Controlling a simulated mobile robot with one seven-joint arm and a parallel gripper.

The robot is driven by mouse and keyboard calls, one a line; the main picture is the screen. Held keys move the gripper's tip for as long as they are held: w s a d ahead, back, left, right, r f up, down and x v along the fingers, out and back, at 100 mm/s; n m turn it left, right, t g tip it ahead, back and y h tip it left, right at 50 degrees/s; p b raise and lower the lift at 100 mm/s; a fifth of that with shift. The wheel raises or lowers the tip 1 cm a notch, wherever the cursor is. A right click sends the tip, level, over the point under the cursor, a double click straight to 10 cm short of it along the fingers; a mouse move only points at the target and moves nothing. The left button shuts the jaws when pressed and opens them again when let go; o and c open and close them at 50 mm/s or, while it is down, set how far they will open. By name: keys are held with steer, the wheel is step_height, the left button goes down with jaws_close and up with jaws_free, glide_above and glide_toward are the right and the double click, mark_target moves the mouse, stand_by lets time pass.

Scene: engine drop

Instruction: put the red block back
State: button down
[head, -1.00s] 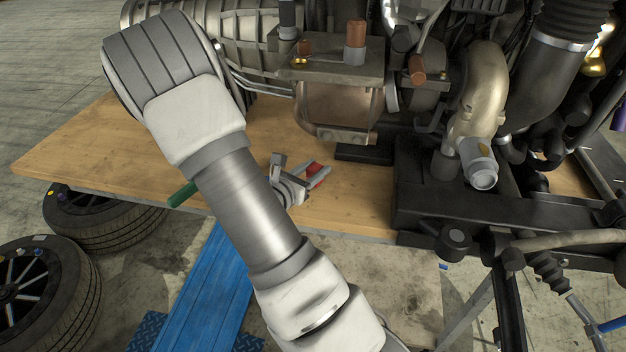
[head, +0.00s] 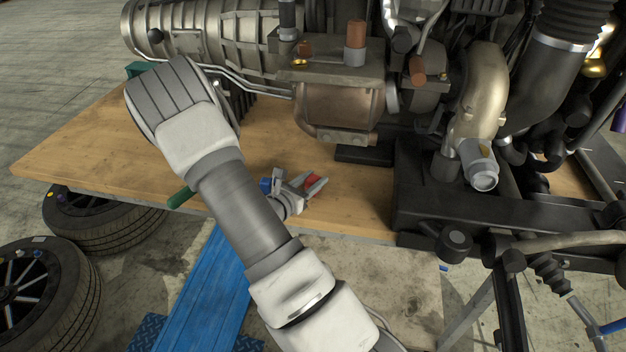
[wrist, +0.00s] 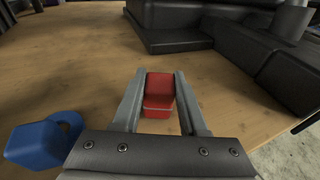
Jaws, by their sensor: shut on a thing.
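The red block (wrist: 158,88) sits between the two fingers of my gripper (wrist: 160,84) in the wrist view, with a finger along each side. My gripper is shut on it. In the head view the red block (head: 313,181) shows only in part between the fingers of my gripper (head: 312,186), over the wooden tabletop near its front edge. I cannot tell whether the block touches the wood.
A blue object (wrist: 38,143) lies on the wooden table (head: 95,150) left of my gripper; it also shows in the head view (head: 265,184). The engine (head: 345,100) and its black frame (head: 420,190) stand behind and to the right. A green object (head: 180,197) lies at the table's front edge.

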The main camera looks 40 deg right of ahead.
steer(key=shift+c, duration=2.2)
jaws_free()
steer(key=shift+f, duration=0.15)
steer(key=shift+a+r, duration=0.15)
steer(key=shift+r, duration=0.1)
steer(key=v, duration=1.2)
steer(key=s+a+r+m+g+y, duration=0.1)
steer(key=s+r+m+g+y, duration=0.45)
steer(key=s+r+m, duration=0.5)
steer(key=s+a+r+m+t+y, duration=0.2)
steer(key=a+r+m+t+y, duration=0.1)
steer(key=a, duration=0.4)
steer(key=s+a+r+m+t+y, duration=0.3)
steer(key=a+r+m+y, duration=0.3)
steer(key=a+m, duration=0.1)
steer(key=shift+a+r+m, duration=0.25)
steer(key=shift+r+m, duration=0.1)
steer(key=shift+m, duration=0.2)
